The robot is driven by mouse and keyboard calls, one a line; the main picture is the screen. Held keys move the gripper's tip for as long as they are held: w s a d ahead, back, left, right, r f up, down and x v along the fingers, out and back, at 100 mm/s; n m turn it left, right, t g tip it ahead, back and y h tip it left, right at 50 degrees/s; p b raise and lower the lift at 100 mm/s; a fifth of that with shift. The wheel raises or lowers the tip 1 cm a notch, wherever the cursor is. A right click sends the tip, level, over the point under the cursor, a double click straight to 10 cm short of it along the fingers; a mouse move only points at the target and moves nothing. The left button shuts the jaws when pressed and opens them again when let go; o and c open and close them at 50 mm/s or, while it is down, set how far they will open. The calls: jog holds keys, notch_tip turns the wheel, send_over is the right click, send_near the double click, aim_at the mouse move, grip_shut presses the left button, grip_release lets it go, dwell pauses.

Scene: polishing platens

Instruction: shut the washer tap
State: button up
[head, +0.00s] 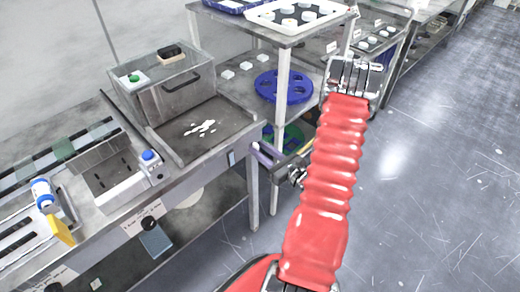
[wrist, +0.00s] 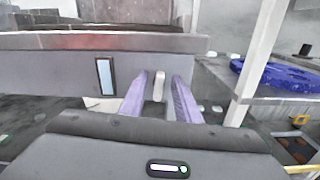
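A pale, upright, rounded handle (wrist: 158,86), which looks like the washer tap, shows in the wrist view in front of a steel bench front (wrist: 60,68). My gripper (wrist: 160,77) is open, with one purple finger on each side of this handle. A narrow gap shows between the handle and each finger. I cannot tell how deep the handle sits between the fingers. In the head view my gripper (head: 262,152) is at the right end of the bench, below the steel tray (head: 178,143); the tap cannot be made out there.
A steel box (head: 170,88) stands behind the tray, which has a white spill. A shelf post (head: 281,95) and a blue holed disc (head: 284,87) are to the right. A blue-lit strip (wrist: 105,76) is left of the handle. Open floor (head: 430,170) lies to the right.

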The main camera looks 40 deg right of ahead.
jog(key=shift+w, duration=0.3)
jog(key=shift+c, duration=0.2)
grip_shut()
